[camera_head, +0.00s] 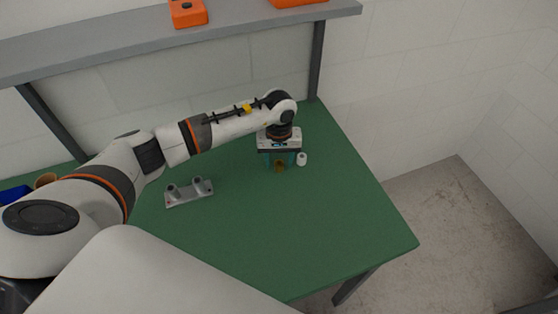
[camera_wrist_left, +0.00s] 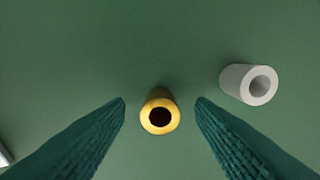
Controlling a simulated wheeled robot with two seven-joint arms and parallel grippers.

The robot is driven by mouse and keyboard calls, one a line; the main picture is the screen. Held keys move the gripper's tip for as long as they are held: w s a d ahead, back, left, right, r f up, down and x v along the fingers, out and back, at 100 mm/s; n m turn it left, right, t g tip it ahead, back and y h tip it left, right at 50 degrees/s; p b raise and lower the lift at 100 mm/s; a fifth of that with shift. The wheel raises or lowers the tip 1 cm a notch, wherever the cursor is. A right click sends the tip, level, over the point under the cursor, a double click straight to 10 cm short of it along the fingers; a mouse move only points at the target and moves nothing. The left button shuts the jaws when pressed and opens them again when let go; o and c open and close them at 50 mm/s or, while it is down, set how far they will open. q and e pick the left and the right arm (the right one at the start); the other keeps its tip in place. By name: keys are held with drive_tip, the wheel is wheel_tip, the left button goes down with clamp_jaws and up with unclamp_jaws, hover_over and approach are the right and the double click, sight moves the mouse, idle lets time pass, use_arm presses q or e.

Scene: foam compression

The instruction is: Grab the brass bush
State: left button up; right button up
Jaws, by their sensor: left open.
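The brass bush (camera_wrist_left: 160,98) is a short golden tube with a dark bore, upright on the green table. In the left wrist view the two teal ribbed fingers of the left gripper (camera_wrist_left: 161,105) are open, one on each side of the bush, with a gap on both sides. I cannot tell whether the fingertips are down at its height. My right gripper does not show.
A white bush (camera_wrist_left: 249,84) stands close to the right of the brass one. A grey metal fixture (camera_head: 189,193) lies on the green table (camera_head: 300,235) to the left. The table's front right is clear. A grey shelf (camera_head: 130,48) with orange boxes (camera_head: 188,13) runs above the back.

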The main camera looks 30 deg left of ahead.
use_arm(q)
drive_tip(key=shift+f, duration=0.55)
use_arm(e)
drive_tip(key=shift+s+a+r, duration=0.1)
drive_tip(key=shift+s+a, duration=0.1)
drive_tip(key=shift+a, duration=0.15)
